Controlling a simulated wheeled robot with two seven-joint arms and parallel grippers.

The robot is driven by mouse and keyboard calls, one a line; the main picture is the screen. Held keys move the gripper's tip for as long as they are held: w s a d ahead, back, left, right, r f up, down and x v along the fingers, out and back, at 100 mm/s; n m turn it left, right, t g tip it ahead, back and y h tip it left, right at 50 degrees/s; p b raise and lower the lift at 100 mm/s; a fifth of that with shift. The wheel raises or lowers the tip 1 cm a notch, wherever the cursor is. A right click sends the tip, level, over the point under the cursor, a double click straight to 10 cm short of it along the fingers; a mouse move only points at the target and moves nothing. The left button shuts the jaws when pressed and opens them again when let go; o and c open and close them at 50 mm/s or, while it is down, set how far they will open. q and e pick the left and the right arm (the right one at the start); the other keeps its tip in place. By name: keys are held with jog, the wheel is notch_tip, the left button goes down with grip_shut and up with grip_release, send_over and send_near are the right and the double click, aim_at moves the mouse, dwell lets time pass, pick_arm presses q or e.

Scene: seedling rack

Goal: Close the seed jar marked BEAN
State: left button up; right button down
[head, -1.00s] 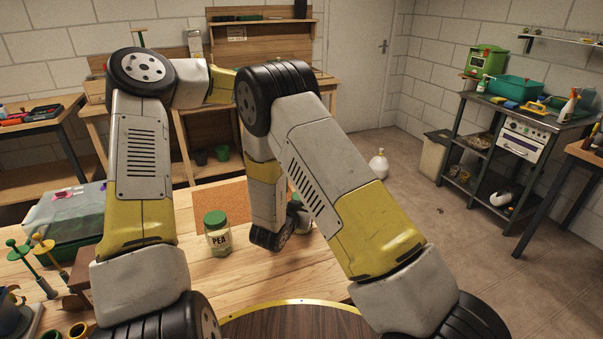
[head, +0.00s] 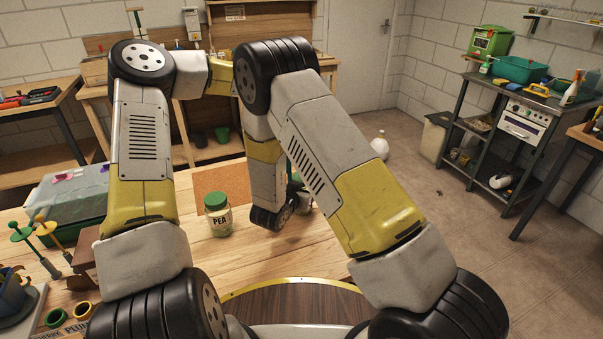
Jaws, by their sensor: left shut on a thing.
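A glass seed jar marked PEA (head: 219,218), with a green lid, stands upright on the wooden bench in the head view. A second jar (head: 304,203) stands to its right, mostly hidden behind my arms. Its label cannot be read. A bit of green lid (head: 293,177) shows at its top; whether it sits on the jar cannot be seen. My left gripper (head: 289,203) is beside this jar, largely hidden by arm links, and is shut on what seems to be the green lid. My right gripper is not visible.
A cork mat (head: 222,182) lies behind the PEA jar. At the left are a covered seedling tray (head: 68,195), green and yellow hand tools (head: 42,240) and small pots (head: 68,314). The bench near the PEA jar is clear.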

pick_arm(q)
jog(key=shift+s+d+m, duration=0.1)
jog(key=shift+m, duration=1.2)
jog(key=m, duration=0.3)
jog(key=shift+c, duration=0.2)
jog(key=m, duration=0.4)
jog(key=shift+m, duration=0.3)
jog(key=o, duration=1.6)
jog(key=shift+c, duration=0.2)
